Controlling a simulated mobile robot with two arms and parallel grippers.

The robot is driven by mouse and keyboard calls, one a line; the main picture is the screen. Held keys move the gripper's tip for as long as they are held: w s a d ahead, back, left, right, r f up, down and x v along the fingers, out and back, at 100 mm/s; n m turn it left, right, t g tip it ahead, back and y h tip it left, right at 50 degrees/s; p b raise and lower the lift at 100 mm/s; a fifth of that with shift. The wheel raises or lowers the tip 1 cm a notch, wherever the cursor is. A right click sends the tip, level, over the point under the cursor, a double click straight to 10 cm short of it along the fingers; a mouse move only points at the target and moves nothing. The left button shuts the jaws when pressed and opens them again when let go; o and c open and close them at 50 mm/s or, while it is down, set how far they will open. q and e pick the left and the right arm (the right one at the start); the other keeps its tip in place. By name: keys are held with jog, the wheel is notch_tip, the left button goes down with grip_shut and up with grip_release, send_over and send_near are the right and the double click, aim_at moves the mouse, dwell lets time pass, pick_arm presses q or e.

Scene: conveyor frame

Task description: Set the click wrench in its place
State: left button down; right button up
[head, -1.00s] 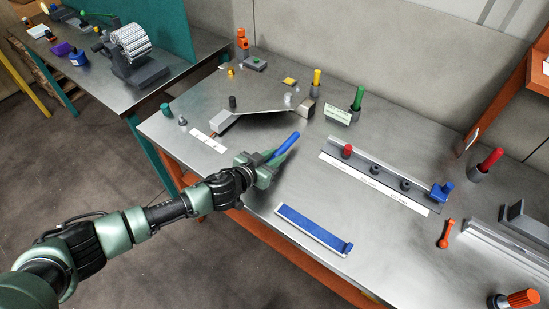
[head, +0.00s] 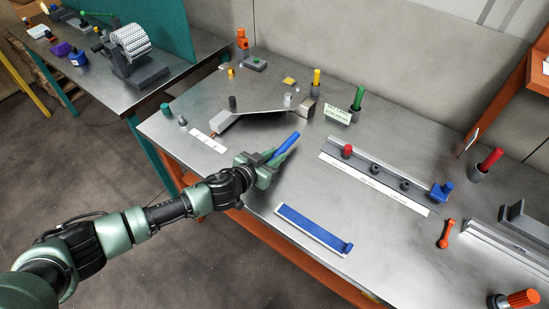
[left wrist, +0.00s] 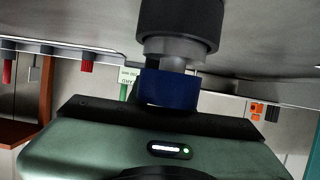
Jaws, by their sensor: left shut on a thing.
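My left gripper (head: 270,164) is above the near left part of the steel bench. It is shut on a blue-handled tool, which I take to be the click wrench (head: 287,145). The blue handle sticks out up and to the right of the jaws. In the left wrist view the held tool shows a blue band (left wrist: 169,89) and a dark round end; the rest is hidden. A shallow blue-lined tray (head: 312,229) with a pale rim lies empty at the bench's front edge, right of the gripper. My right gripper is not in view.
A grey rail (head: 385,172) with a red-topped peg and dark sockets stands right of the gripper. Behind the gripper is a bent metal ramp (head: 262,115). Green, yellow and red handles stand upright farther back. An orange wrench-like piece (head: 446,233) lies at right.

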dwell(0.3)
pick_arm(q)
jog(key=shift+r, duration=0.5)
notch_tip(320, 180, up, 18)
jog(key=b, duration=0.7)
send_over(274, 156)
notch_tip(274, 156, down, 10)
jog(key=shift+d+f, duration=0.15)
jog(key=shift+f, duration=0.1)
jog(key=shift+f+b, duration=0.35)
jog(key=shift+b, duration=0.05)
jog(key=shift+f, duration=0.15)
